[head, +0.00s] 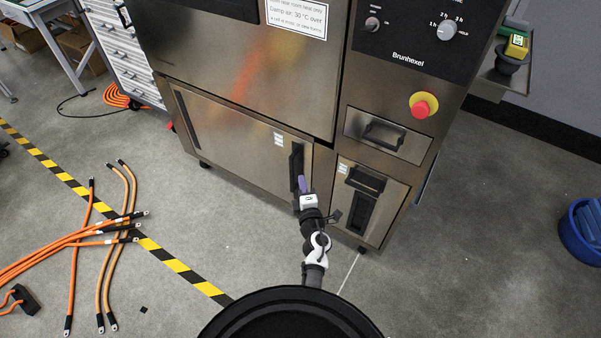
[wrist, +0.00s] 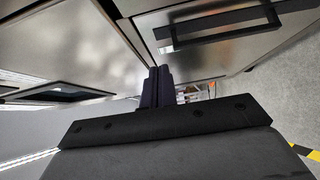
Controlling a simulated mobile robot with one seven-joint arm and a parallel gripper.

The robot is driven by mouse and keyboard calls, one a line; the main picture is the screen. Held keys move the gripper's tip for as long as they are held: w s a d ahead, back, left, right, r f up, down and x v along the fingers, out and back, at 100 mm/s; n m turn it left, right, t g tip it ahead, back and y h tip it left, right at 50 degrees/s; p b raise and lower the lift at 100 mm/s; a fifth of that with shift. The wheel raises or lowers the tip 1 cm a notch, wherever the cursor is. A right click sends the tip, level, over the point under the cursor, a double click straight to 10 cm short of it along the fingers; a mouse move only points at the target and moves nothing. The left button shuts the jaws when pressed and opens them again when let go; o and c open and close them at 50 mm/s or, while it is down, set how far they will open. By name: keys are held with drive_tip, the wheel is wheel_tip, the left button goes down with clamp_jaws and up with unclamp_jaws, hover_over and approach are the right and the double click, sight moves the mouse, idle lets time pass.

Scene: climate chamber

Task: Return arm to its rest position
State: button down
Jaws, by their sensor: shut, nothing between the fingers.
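My gripper (head: 302,183) is in front of the lower part of the steel climate chamber (head: 250,72), close to the black vertical handle (head: 296,165) of its wide lower door (head: 232,131). In the wrist view my gripper (wrist: 158,72) has its two dark fingers together with nothing between them. The fingers point toward the chamber front. Whether they touch the door or handle, I cannot tell. My arm stretches forward from my base at the bottom of the head view.
Thick orange cables (head: 90,240) lie on the floor at left, across a yellow-black striped line (head: 172,262). A blue bin (head: 580,232) stands at right. A drawer cabinet (head: 125,50) stands behind left. The floor right of my arm is clear.

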drive_tip(key=shift+s, duration=0.4)
